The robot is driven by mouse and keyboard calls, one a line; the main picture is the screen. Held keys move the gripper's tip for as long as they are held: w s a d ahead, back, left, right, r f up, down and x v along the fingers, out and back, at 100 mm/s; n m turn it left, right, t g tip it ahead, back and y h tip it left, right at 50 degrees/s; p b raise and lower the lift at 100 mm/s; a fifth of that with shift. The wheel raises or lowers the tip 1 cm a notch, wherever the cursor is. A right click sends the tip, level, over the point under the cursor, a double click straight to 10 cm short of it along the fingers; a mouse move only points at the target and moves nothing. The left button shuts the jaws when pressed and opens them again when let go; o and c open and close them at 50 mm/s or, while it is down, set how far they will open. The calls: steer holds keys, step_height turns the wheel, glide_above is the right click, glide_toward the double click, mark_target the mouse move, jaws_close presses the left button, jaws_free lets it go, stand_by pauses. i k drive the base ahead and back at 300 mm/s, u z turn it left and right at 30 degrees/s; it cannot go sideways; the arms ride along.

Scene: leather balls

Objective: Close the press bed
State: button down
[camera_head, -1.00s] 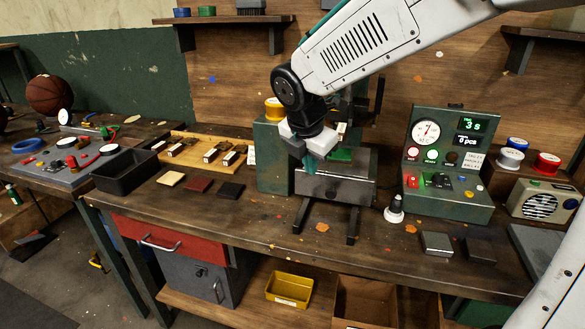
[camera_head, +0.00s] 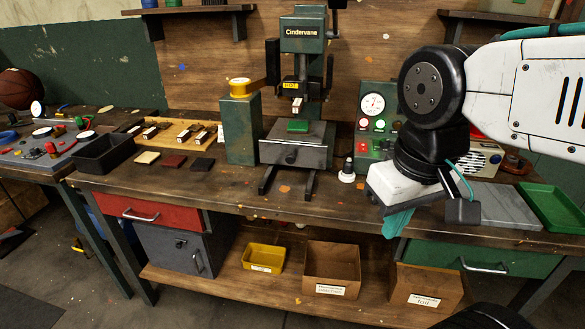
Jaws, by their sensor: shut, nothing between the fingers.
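The press (camera_head: 303,45), green and labelled Cindervane, stands at the back of the bench with a HOT label on its head. Its grey bed (camera_head: 291,153) sticks out at the front below the head, on two dark rails. A small green block (camera_head: 298,126) lies on top of the bed. A stamp piece hangs from the head above the block, apart from it. My gripper (camera_head: 398,222) is at the right, over the bench's front edge, pointing down and well clear of the bed. Its fingers are shut and empty. My arm hides part of the control box.
A control box (camera_head: 376,105) with a gauge stands right of the press. A black-and-white knob (camera_head: 347,170) stands between bed and gripper. A yellow-topped green post (camera_head: 240,127) is left. A grey plate (camera_head: 497,207) and green tray (camera_head: 553,206) lie right. The bench before the bed is clear.

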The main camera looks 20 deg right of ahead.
mark_target(280, 147)
steer(key=z, duration=0.9)
steer(key=i, duration=0.6)
steer(key=u, duration=0.95)
